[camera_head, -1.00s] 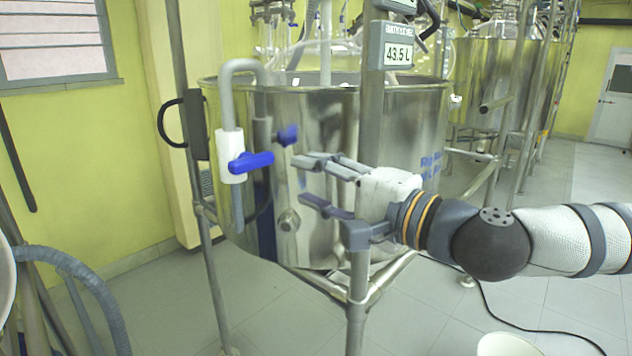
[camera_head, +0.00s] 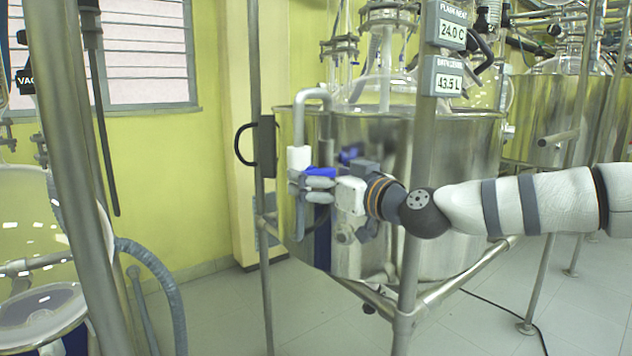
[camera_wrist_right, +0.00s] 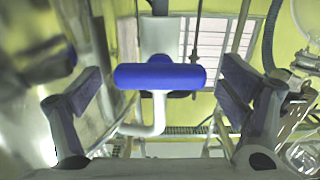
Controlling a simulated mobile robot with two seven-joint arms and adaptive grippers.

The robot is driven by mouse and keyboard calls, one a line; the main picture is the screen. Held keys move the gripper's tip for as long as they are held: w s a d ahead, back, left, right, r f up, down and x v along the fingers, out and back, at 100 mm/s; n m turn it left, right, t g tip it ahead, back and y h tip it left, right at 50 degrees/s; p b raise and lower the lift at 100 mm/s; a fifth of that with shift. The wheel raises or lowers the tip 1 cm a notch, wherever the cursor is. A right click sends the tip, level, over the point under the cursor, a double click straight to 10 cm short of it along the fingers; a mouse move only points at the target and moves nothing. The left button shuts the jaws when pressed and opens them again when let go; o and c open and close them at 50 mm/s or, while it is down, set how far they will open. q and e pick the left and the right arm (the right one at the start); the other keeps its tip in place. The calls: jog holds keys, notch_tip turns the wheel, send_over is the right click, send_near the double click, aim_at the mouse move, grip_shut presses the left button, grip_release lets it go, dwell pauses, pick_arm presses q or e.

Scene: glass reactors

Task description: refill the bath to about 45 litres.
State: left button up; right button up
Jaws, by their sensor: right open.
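The steel bath (camera_head: 370,215) stands in the middle of the head view. A grey inlet pipe hooks over its rim and carries a white valve body (camera_head: 299,157) with a blue lever handle (camera_head: 321,172). The bath level display (camera_head: 449,83) reads 43.5 L. My right gripper (camera_head: 308,188) is at the valve. In the right wrist view the blue handle (camera_wrist_right: 160,76) lies crosswise between the two open fingers, with a gap on each side. Its far side is hidden. My left gripper is not in view.
A display above reads 24.0 C. A glass vessel (camera_head: 40,230) and a grey hose (camera_head: 165,285) are at the left.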

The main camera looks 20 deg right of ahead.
jog(key=shift+x, duration=0.75)
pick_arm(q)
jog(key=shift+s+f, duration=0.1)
pick_arm(e)
jog(key=shift+c, duration=0.6)
jog(key=c, duration=1)
jog(key=shift+r, duration=0.1)
jog(key=shift+c, duration=0.2)
